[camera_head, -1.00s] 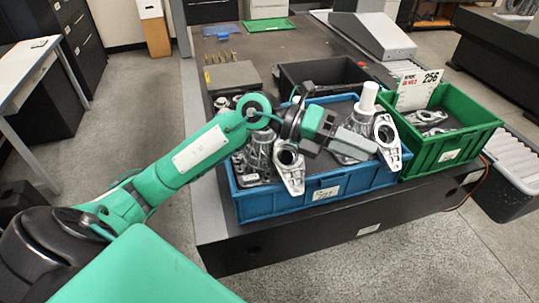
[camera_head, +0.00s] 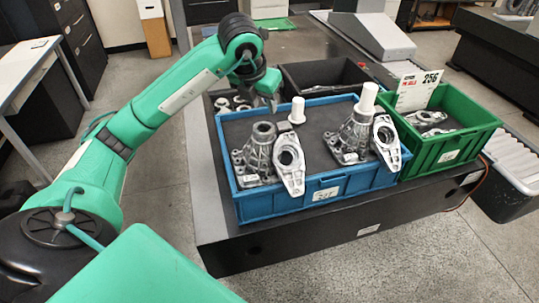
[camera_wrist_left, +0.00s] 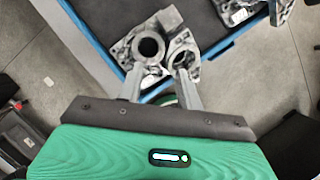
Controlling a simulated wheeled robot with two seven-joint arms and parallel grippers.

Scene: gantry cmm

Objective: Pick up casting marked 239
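The blue crate (camera_head: 330,188) holds grey metal castings. A flanged casting (camera_head: 259,152) stands at its left, with a flat casting (camera_head: 289,168) leaning on the front wall beside it. A second flanged casting (camera_head: 356,138) and another flat casting (camera_head: 387,145) are at its right. No 239 marking is readable on any of them. My left gripper (camera_head: 270,98) is raised over the crate's back left side, apart from the castings. In the left wrist view its two fingers (camera_wrist_left: 161,76) are spread, with castings (camera_wrist_left: 150,46) visible beyond them. My right gripper is not in view.
White cylindrical pieces (camera_head: 297,111) stand near the castings. A green crate (camera_head: 440,150) with a "256" card (camera_head: 418,91) stands to the right. A black bin (camera_head: 325,73) is behind. More small grey parts (camera_head: 222,104) are at the back left.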

